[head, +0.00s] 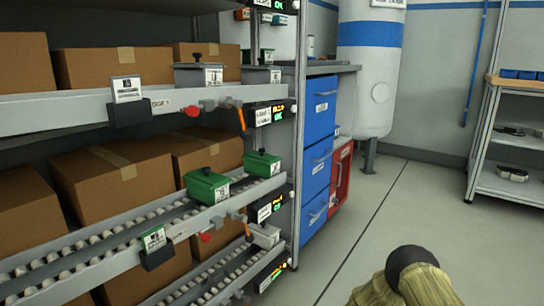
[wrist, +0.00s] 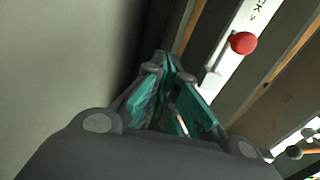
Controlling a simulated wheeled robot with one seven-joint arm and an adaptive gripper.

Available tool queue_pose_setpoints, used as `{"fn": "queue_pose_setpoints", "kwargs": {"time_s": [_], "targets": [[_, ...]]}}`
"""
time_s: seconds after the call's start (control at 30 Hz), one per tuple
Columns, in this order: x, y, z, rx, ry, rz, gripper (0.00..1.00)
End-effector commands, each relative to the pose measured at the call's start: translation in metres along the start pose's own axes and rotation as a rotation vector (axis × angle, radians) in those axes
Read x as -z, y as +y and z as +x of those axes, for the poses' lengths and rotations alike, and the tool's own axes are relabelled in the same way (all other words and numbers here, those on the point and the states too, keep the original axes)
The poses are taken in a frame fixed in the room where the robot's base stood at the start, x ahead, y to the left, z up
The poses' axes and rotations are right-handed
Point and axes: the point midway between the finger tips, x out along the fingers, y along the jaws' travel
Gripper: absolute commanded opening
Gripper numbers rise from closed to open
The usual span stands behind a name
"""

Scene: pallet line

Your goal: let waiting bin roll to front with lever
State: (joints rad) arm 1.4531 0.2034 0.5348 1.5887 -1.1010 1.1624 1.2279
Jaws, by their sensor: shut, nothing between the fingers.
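In the head view, a flow rack holds bins on sloping lanes. A green bin (head: 207,186) sits on the middle roller lane, with another green bin (head: 262,166) farther right on it. Grey bins (head: 198,76) stand on the upper lane. Orange levers, an upper one (head: 241,119) and a lower one (head: 247,229), hang at the lane fronts near red knobs. I cannot tell which bin is the waiting one. In the wrist view, my gripper (wrist: 168,64) has teal-padded fingers shut and empty. A red knob (wrist: 243,42) on a pale rail is ahead to its right, apart from it.
Brown cartons (head: 120,170) fill the rack behind the lanes. A white tank (head: 372,80) and a shelf unit (head: 484,150) stand farther back. The floor between is clear.

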Motion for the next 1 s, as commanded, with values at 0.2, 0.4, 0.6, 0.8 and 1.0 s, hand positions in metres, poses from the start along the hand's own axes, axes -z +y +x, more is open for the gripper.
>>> {"fn": "queue_pose_setpoints", "kwargs": {"time_s": [0.2, 0.4, 0.6, 0.8, 1.0], "targets": [[0.001, 0.000, 0.000, 0.000, 0.000, 0.000, 0.00], [0.007, 0.001, 0.000, 0.000, 0.001, -0.001, 0.00], [0.013, 0.001, 0.000, 0.001, 0.002, -0.001, 0.00], [0.020, 0.000, 0.000, 0.001, 0.002, -0.001, 0.00], [0.026, 0.000, 0.000, 0.001, 0.002, -0.002, 0.00]]}}
